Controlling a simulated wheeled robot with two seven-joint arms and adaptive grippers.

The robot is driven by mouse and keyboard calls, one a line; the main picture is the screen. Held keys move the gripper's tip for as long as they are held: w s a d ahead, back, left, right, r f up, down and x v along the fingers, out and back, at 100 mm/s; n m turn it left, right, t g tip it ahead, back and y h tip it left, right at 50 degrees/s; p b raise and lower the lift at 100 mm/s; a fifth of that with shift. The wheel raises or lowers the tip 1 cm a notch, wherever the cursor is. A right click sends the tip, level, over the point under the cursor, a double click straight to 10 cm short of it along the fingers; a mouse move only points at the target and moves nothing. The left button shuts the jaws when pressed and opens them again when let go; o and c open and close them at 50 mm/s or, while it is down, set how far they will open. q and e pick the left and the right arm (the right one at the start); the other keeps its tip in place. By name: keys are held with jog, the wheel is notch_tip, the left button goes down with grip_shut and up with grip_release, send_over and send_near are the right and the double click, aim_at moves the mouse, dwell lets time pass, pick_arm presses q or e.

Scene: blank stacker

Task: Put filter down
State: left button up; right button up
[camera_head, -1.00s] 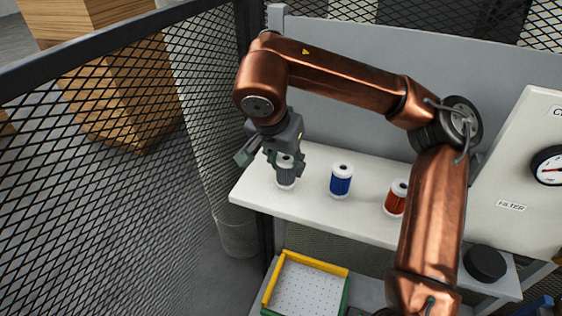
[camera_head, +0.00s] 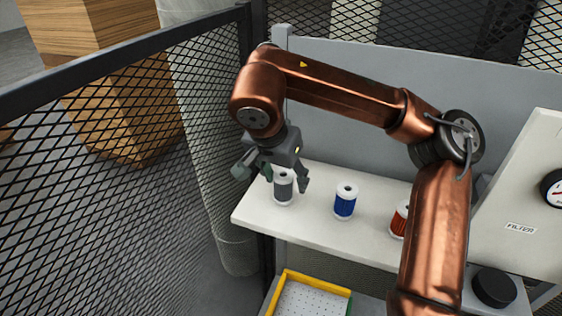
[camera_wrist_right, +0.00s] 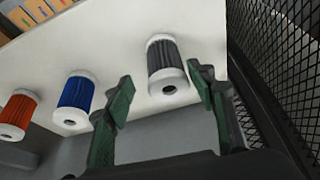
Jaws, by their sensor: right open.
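A grey filter (camera_head: 283,188) with white end caps stands upright on the white shelf (camera_head: 320,222) near its left end. My right gripper (camera_head: 277,181) is open around and just above it, coming from over the shelf. In the right wrist view the grey filter (camera_wrist_right: 164,66) lies between the two green-padded fingertips (camera_wrist_right: 160,90), with a gap to each. A blue filter (camera_head: 345,201) and a red filter (camera_head: 399,219) stand in a row to its right. My left gripper is not in view.
A mesh fence (camera_head: 120,200) runs along the left, close to the shelf's end. A yellow-edged tray (camera_head: 315,281) sits below the shelf. A panel marked FILTER (camera_head: 520,228) and a black round knob (camera_head: 494,287) are at the right.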

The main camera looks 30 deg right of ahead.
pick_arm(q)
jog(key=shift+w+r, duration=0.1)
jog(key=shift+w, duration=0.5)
pick_arm(e)
jog(key=v, duration=1)
